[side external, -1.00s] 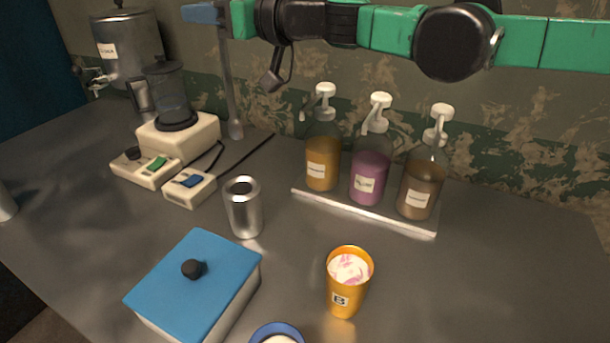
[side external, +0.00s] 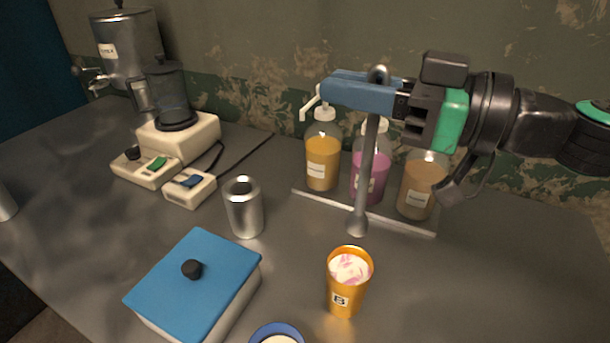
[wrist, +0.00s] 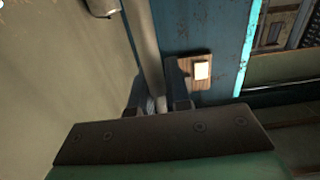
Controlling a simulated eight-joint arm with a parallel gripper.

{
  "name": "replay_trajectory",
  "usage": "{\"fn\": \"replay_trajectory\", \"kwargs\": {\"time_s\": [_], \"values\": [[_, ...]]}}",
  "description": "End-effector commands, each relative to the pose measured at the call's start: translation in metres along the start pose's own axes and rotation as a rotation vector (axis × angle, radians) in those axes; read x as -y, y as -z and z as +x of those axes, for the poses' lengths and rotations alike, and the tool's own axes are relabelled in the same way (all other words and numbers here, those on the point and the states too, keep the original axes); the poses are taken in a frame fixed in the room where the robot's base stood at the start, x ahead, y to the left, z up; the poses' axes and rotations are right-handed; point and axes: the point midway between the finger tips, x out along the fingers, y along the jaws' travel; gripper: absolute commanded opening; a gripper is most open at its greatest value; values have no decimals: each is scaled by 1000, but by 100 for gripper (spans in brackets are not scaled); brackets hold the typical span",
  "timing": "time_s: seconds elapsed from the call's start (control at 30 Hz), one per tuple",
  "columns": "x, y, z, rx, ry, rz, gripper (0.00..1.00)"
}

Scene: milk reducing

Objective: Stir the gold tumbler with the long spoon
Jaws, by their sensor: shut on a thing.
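The gold tumbler (side external: 345,296), marked "B", stands upright on the counter at the front right of the side view. White contents with pink streaks show at its top. My gripper (side external: 376,85) is shut on the upper end of the long grey metal spoon (side external: 366,175). The spoon hangs nearly upright, its bowl end lowest, behind and above the tumbler and apart from it in the picture. In the wrist view, the spoon shaft (wrist: 144,45) runs up from between my gripper's fingers (wrist: 160,100).
Pump bottles (side external: 321,160) stand on a tray (side external: 408,228) just behind the spoon. A silver cup (side external: 243,207) and a blue-lidded box (side external: 197,283) are left of the tumbler. A blender (side external: 170,97) and a metal urn (side external: 126,48) stand at the back left. A blue-rimmed cup (side external: 277,333) is cut off at the front.

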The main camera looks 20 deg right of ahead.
Motion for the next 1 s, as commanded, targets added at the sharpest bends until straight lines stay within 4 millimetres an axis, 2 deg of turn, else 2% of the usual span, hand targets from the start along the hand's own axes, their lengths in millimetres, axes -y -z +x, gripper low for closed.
{"fn": "replay_trajectory", "kwargs": {"time_s": [0.27, 1.0], "values": [[0, -18, 0, 0, 0, 0, 0], [0, -83, 1, 0, 0, 0, 0]]}}
